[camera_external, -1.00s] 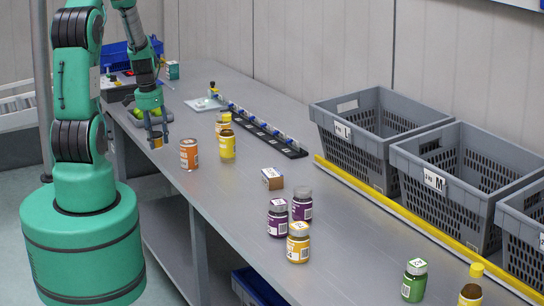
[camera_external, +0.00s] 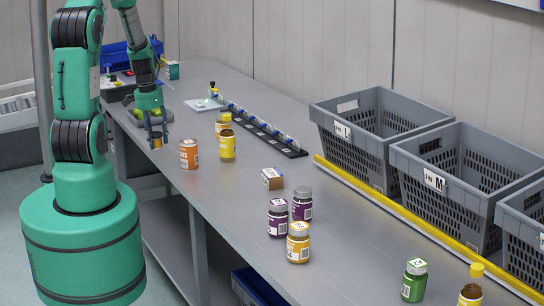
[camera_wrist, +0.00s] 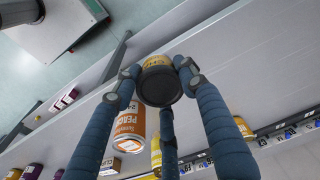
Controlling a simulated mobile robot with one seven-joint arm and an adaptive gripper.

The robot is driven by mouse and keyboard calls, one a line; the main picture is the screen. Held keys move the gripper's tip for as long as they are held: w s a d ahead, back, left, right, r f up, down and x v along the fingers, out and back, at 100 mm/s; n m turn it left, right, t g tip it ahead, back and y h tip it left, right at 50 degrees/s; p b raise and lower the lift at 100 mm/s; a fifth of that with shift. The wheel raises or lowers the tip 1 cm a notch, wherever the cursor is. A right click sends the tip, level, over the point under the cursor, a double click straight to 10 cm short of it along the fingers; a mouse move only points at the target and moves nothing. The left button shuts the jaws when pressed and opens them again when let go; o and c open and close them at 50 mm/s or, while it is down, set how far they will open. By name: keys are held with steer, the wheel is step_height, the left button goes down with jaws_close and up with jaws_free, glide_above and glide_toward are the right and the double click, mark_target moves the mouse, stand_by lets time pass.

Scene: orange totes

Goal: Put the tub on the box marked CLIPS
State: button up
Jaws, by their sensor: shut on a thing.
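The tub (camera_wrist: 158,82) is small, with a dark round end and a yellow-orange label. In the wrist view it sits between the blue fingers of my gripper (camera_wrist: 160,70), which is shut on it. In the external view my gripper (camera_external: 156,136) is at the table's left edge, left of the orange jar, and the tub is mostly hidden by the fingers. The box marked CLIPS (camera_external: 272,178) is a small brown and white carton lying on the table, to the right of and nearer than my gripper. It also shows at the lower left of the wrist view (camera_wrist: 109,168).
An orange jar (camera_external: 189,154) and yellow jars (camera_external: 227,145) stand between my gripper and the box. Purple jars (camera_external: 277,218) and a yellow-orange jar (camera_external: 298,243) stand in front of the box. A dark rail (camera_external: 265,130) lies behind. Grey crates (camera_external: 432,180) line the right.

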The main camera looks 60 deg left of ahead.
mark_target(158, 134)
step_height(158, 134, up, 10)
steer(key=shift+f, duration=0.15)
steer(key=shift+w+d, duration=0.3)
steer(key=shift+d, duration=0.2)
steer(key=w+d+m, duration=0.1)
steer(key=w+d, duration=0.1)
steer(key=d, duration=0.1)
steer(key=w+d, duration=0.2)
steer(key=d, duration=0.2)
steer(key=w+d+m, duration=0.1)
steer(key=w+d, duration=0.1)
steer(key=d, duration=0.1)
steer(key=shift+w+d+r+m, duration=0.15)
steer(key=shift+d+r+m, duration=0.05)
steer(key=shift+d+m, duration=0.1)
steer(key=w+d+m+h+p, duration=0.1)
steer(key=w+d+m, duration=0.15)
steer(key=d, duration=1.15)
steer(key=w+d+m, duration=0.1)
steer(key=d+m, duration=0.3)
steer(key=d, duration=1.1)
steer(key=shift+m+g, duration=0.25)
steer(key=shift+g, duration=0.05)
steer(key=shift+f, duration=2.65)
